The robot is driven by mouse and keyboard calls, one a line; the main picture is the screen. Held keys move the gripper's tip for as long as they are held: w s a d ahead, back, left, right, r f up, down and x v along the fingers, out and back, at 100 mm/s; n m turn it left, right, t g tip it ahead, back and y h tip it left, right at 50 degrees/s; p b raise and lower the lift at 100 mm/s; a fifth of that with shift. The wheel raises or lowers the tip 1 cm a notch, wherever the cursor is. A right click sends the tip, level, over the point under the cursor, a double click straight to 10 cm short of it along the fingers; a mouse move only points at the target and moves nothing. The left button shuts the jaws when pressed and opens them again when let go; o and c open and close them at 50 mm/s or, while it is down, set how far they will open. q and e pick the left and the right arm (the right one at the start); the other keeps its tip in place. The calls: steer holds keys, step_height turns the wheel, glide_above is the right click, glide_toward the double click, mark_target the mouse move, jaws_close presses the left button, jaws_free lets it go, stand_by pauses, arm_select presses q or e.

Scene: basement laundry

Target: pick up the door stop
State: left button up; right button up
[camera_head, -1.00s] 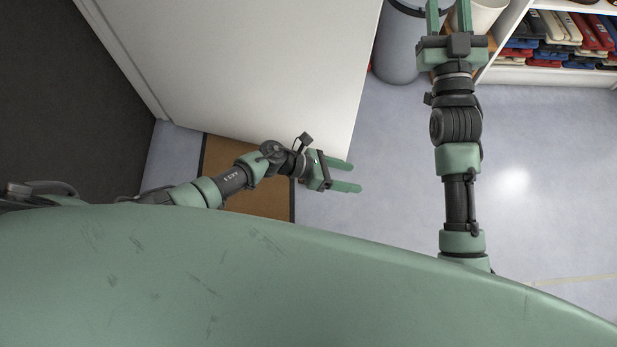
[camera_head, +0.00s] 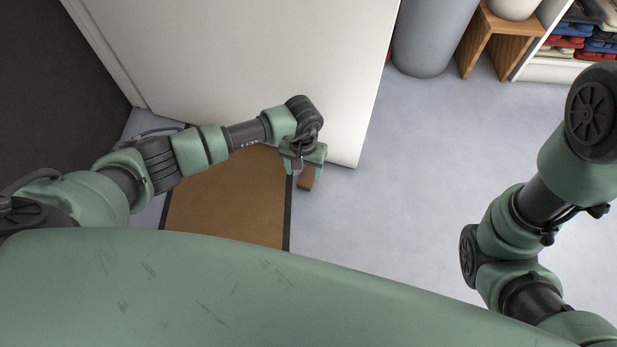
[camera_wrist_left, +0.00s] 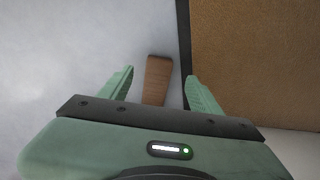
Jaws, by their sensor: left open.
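The door stop (camera_head: 307,179) is a small brown wooden wedge on the floor beside the dark edge of the mat, near the corner of the white door. It also shows in the left wrist view (camera_wrist_left: 157,80), lying between the two green fingers. My left gripper (camera_head: 303,172) is open above the door stop and points down at it, with a finger on each side. In the wrist view there is a gap between the door stop and each finger (camera_wrist_left: 160,90). The door stop's near end is hidden by the gripper body. My right gripper is outside the head view; only its arm shows at the right.
The white door (camera_head: 250,60) stands just behind my left gripper. A brown mat with a black border (camera_head: 225,200) lies to the left. A grey bin (camera_head: 433,35), a wooden stool (camera_head: 490,40) and a shelf of folded cloths (camera_head: 585,45) are at the back right. The middle floor is clear.

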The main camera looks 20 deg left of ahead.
mark_target(305, 180)
arm_select(q)
steer(key=shift+f+b, duration=0.3)
steer(key=shift+f, duration=0.25)
steer(key=f+b, duration=0.3)
steer(key=shift+w+d+f, duration=0.1)
steer(key=shift+w+f, duration=0.05)
steer(key=shift+w, duration=0.15)
steer(key=shift+f+b, duration=0.5)
steer(key=shift+f, duration=0.1)
jaws_close()
